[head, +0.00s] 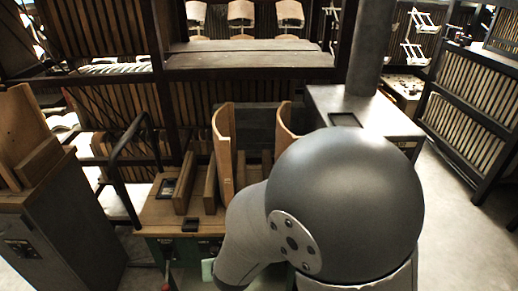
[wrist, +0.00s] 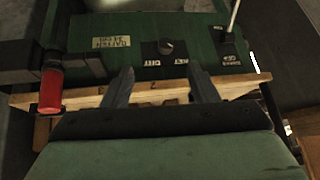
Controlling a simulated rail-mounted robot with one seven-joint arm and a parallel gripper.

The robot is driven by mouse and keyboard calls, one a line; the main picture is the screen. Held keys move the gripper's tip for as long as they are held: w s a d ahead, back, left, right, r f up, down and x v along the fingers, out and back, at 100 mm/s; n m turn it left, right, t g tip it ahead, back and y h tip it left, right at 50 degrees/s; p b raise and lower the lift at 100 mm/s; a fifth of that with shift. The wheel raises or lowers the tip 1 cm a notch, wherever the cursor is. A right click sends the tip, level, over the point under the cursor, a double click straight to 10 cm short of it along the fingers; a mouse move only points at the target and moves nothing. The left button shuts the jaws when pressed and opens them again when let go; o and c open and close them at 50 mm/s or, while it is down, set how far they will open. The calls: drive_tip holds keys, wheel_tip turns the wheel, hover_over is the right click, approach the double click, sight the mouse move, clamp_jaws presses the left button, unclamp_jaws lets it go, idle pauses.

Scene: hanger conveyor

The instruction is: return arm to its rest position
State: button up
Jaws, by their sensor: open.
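In the wrist view my gripper (wrist: 160,92) shows two dark fingers set apart, with nothing between them. A red cylindrical handle (wrist: 51,92) is to the left of the fingers. In the head view my own arm fills the lower right and hides the gripper. I cannot tell whether the fingers touch the ledge.
A wooden workbench (head: 155,213) carries upright curved wooden panels (head: 223,150). A grey cabinet (head: 62,225) stands at left and a dark metal rail (head: 118,165) beside the bench. A grey column (head: 367,50) rises behind my arm. Open floor (head: 455,230) lies at right.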

drive_tip(key=s+d+r+g+p, duration=0.2)
drive_tip(key=d+r+g+p, duration=0.15)
drive_tip(key=d+r, duration=0.65)
drive_tip(key=s+d+r+m+g+h+p, duration=0.2)
drive_tip(key=s+d+r+p, duration=0.3)
drive_tip(key=s+d+r, duration=0.5)
drive_tip(key=d+r, duration=0.3)
drive_tip(key=shift+g, duration=0.35)
